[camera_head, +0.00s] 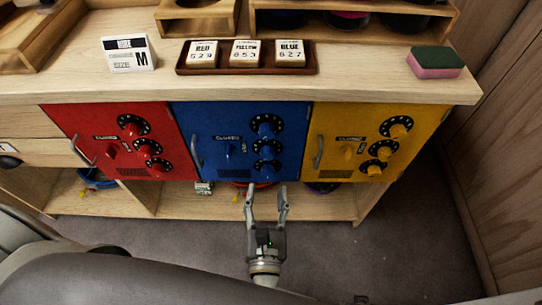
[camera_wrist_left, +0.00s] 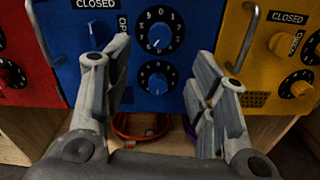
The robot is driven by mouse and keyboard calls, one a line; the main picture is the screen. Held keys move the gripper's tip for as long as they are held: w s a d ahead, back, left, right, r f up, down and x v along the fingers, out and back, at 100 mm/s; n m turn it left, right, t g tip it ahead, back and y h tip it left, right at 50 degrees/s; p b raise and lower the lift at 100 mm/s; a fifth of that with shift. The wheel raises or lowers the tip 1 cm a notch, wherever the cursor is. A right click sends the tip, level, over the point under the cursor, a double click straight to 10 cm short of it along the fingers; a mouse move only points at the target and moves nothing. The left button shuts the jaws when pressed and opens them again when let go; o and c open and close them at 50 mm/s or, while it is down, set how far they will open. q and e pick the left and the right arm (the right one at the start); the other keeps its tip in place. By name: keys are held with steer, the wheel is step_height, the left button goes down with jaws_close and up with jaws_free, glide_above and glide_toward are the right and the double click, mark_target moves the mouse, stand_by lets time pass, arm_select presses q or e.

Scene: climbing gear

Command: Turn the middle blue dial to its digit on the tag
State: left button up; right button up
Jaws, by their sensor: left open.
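The blue safe door (camera_head: 210,170) carries three round dials in a column. Its middle dial (camera_head: 266,147) has a black digit ring and blue knob; in the left wrist view it is the upper dial (camera_wrist_left: 158,32). Its pointer setting is hard to read. The bottom dial (camera_wrist_left: 157,77) sits below it. The blue tag (camera_head: 290,52) stands on the counter and appears to read 6 2 7. My left gripper (camera_head: 266,190) is open and empty, its fingers toward the door, below the dials and apart from them. My right gripper is not in view.
A red door (camera_head: 110,125) and a yellow door (camera_head: 330,165) flank the blue one, each with dials and a handle. The blue door's grey handle (camera_head: 196,151) protrudes left of the dials. A shelf with coiled gear lies below. A sponge (camera_head: 435,62) lies on the counter.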

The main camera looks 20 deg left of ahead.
mark_target(267, 158)
arm_select(q)
steer(key=x, duration=0.8)
steer(key=shift+w+a+f, duration=0.1)
steer(key=shift+w, duration=0.25)
steer(key=shift+w+a+b, duration=0.2)
steer(key=shift+w+b, duration=0.1)
steer(key=shift+w, duration=0.35)
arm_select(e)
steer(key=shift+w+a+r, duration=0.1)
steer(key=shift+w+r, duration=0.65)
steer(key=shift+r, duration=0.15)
arm_select(q)
steer(key=c, duration=1)
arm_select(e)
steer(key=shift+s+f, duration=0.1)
arm_select(q)
steer(key=shift+n, duration=0.3)
